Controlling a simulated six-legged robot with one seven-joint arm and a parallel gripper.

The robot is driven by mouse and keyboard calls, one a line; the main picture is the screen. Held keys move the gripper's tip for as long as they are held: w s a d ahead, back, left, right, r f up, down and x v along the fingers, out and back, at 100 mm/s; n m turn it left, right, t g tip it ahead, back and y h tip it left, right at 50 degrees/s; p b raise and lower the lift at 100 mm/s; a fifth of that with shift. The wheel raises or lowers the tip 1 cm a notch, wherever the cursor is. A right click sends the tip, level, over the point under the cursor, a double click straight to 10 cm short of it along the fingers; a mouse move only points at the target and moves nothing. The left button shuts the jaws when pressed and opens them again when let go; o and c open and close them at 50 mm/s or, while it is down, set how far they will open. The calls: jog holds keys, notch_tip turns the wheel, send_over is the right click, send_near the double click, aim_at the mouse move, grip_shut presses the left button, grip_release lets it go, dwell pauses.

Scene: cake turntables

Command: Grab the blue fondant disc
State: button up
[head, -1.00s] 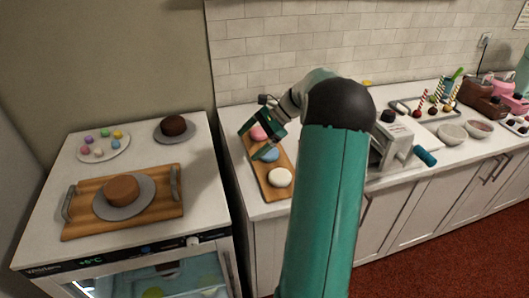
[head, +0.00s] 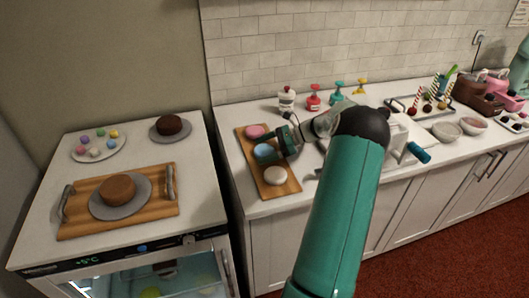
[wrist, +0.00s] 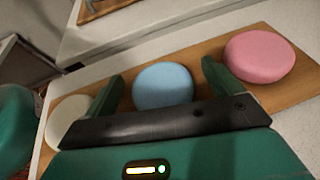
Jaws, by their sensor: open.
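The blue fondant disc (head: 264,152) lies on a wooden board (head: 284,190), between a pink disc (head: 255,131) and a white disc (head: 275,175). My gripper (head: 277,147) is at the right side of the blue disc in the head view. In the wrist view, the blue disc (wrist: 162,86) shows between the two green fingers of my gripper (wrist: 162,82), which are open, with a gap on each side. The pink disc (wrist: 259,56) is beyond the right finger and the white disc (wrist: 68,122) is beyond the left finger. The wrist body hides the blue disc's near edge.
Several small coloured bottles, including a red one (head: 313,98), stand behind the arm along the tiled wall. A white machine (head: 397,148) stands right of the arm. A separate counter at left holds a brown cake (head: 118,188) on a wooden tray (head: 160,207).

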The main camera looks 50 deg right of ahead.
jog(key=shift+w+a+f, duration=0.15)
jog(key=shift+w+a, duration=0.1)
jog(key=shift+a, duration=0.05)
jog(key=c, duration=1.1)
